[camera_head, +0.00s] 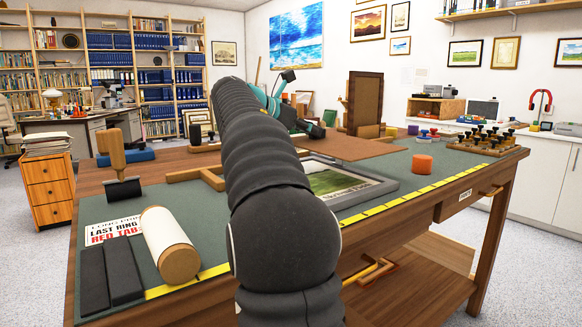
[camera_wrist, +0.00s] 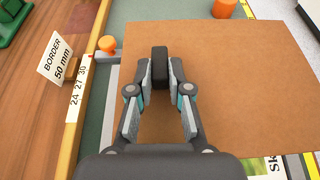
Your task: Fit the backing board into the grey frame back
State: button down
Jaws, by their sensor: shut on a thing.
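The backing board (camera_head: 350,147) is a flat brown sheet, held roughly level above the grey frame back (camera_head: 372,194) in the head view. In the wrist view the board (camera_wrist: 240,85) fills most of the picture beneath my gripper (camera_wrist: 160,78). My gripper is shut on the dark upright grip (camera_wrist: 160,62) on the board. The frame lies on the green mat, with a green landscape print (camera_head: 335,181) showing inside it. The board hides the frame's far part. In the wrist view a strip of grey frame (camera_wrist: 108,118) shows left of the board.
A yellow scale strip (camera_head: 410,197) runs along the bench's front edge. An orange cylinder (camera_head: 422,163) stands right of the frame. A white roll (camera_head: 168,243) and dark bars (camera_head: 109,277) lie at left. A rack of stamps (camera_head: 488,139) stands at the right end.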

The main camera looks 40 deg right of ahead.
jog(key=w+a+f, duration=0.1)
jog(key=a+f, duration=0.1)
jog(key=a, duration=0.1)
jog(key=w+a+f+b, duration=0.1)
jog(key=shift+w+a+f, duration=0.15)
jog(key=shift+w+a, duration=0.15)
jog(key=shift+a, duration=0.1)
jog(key=shift+f+b, duration=0.9)
jog(key=shift+f, duration=1.1)
jog(key=c, duration=1.1)
grip_release()
jog(key=p+v, duration=0.2)
jog(key=v, duration=0.8)
jog(key=shift+w+a+r, duration=0.1)
jog(key=shift+a+r, duration=0.1)
jog(key=shift+a, duration=0.05)
jog(key=shift+a+r+p, duration=0.25)
jog(key=shift+a+p, duration=0.1)
jog(key=shift+a, duration=0.3)
